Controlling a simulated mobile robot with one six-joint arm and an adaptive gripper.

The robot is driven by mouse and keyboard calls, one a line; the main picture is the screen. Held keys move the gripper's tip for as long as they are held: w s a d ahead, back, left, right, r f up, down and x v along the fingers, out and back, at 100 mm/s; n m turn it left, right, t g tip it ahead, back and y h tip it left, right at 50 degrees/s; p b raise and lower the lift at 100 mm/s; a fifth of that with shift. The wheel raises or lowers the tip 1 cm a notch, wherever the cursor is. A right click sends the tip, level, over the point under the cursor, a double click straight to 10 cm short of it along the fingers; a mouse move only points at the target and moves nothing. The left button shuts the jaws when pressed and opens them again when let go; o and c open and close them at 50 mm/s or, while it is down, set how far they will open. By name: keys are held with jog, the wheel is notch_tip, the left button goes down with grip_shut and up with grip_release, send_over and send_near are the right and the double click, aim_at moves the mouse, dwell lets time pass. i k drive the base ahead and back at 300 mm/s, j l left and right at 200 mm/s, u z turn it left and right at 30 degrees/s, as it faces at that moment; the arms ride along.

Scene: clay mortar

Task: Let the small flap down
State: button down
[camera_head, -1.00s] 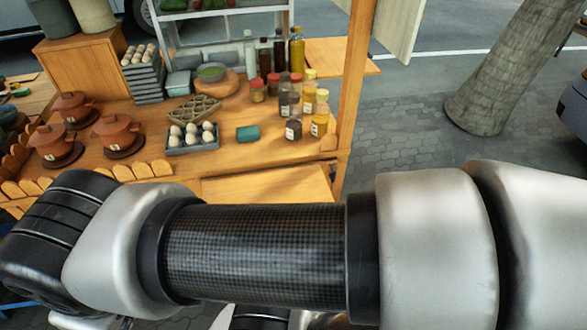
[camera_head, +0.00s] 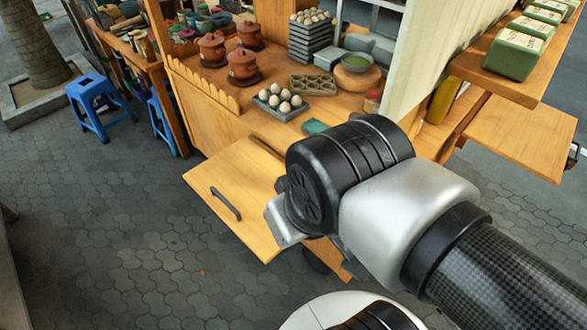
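A wooden flap (camera_head: 235,190) with a dark bar handle stands out from the front of the wooden cart, roughly level, below the counter edge. Another wooden flap (camera_head: 520,135) stands out level at the cart's right side. I cannot tell for sure which is the small flap. My arm's black and silver wrist covers the right part of the front flap's area and the counter corner. The fingers of my gripper do not show. Whether anything touches the front flap is hidden behind the wrist.
A shelf with green boxes (camera_head: 513,54) is at upper right. Blue stools (camera_head: 97,100) stand left. Paving in front is open.

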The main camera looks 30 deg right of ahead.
aim_at(253, 185)
jog(key=k+l, duration=1.1)
jog(key=k, duration=0.45)
